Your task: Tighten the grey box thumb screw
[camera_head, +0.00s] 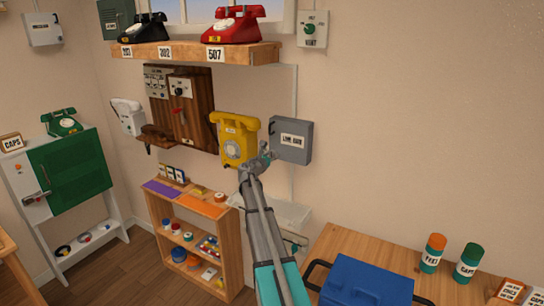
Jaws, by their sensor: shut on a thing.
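The grey box (290,141) with a white lettered label hangs on the wall, right of the yellow phone. A dark hook shape shows on its upper left side. My gripper (266,153) is at the lower left edge of this box, between it and the yellow phone. It is shut at the place of the thumb screw, which its fingers hide. The screw itself cannot be made out, nor how far it is turned.
The yellow wall phone (236,139) is close left of my gripper. The wooden shelf (180,54) with black and red phones is above. A blue toolbox (366,283) and two labelled bottles stand on the table (380,246) below right. The wall right of the box is bare.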

